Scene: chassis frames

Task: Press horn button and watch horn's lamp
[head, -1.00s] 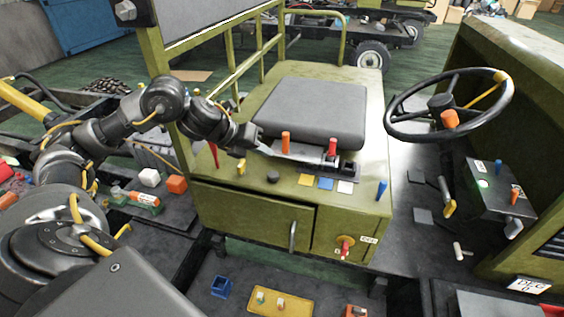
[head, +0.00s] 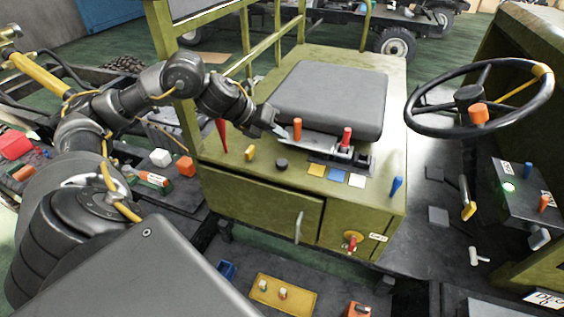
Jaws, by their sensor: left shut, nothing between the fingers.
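An orange piece (head: 479,114) sits on the steering wheel (head: 540,100) near its hub. A round black knob or button (head: 282,164) is on the front ledge of the olive seat box; I cannot tell which of these is the horn button. A small green lamp (head: 508,187) glows on the dark console at right; whether it is the horn's lamp is unclear. My left gripper (head: 280,130) is shut and empty, over the seat box ledge just left of an upright orange lever (head: 297,130). It is well left of the steering wheel. My right gripper is not in view.
A red lever (head: 346,138), a red cone-shaped piece (head: 221,136), a yellow knob (head: 250,154) and a blue lever (head: 396,188) stand on the seat box. The grey seat (head: 330,98) is behind. A yellow tray (head: 285,296) lies below. Space above the seat is clear.

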